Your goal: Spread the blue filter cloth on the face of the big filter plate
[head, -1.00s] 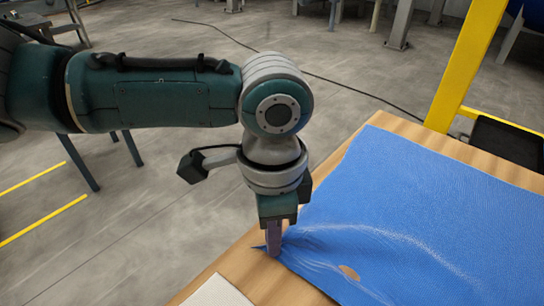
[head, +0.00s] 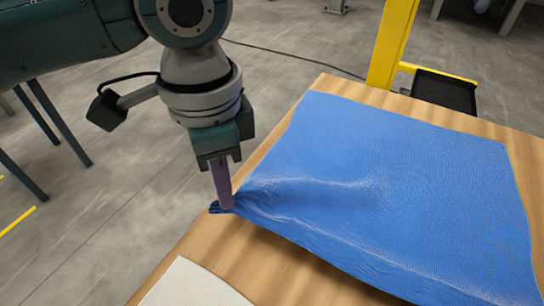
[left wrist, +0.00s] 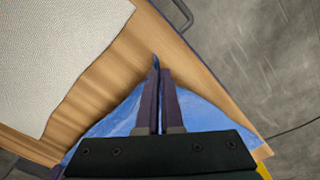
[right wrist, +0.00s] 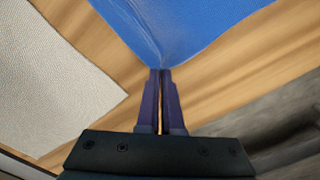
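The blue filter cloth (head: 400,180) lies over a wooden surface in the head view, mostly flat with ridges running from its left corner. My left gripper (head: 224,203) is shut on that corner, and a small tip of cloth sticks out past the fingers. In the left wrist view, cloth (left wrist: 115,122) shows behind the shut fingers (left wrist: 161,72). In the right wrist view, my right gripper (right wrist: 161,72) is shut at a pinched, gathered point of the cloth (right wrist: 190,25). The right gripper is outside the head view. I cannot identify the big filter plate for certain.
A white textured sheet or panel (head: 195,285) lies on the wooden surface (head: 270,262) at the near left. It also shows in the left wrist view (left wrist: 50,50) and right wrist view (right wrist: 50,85). A yellow post (head: 392,45) and black tray (head: 445,92) stand behind.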

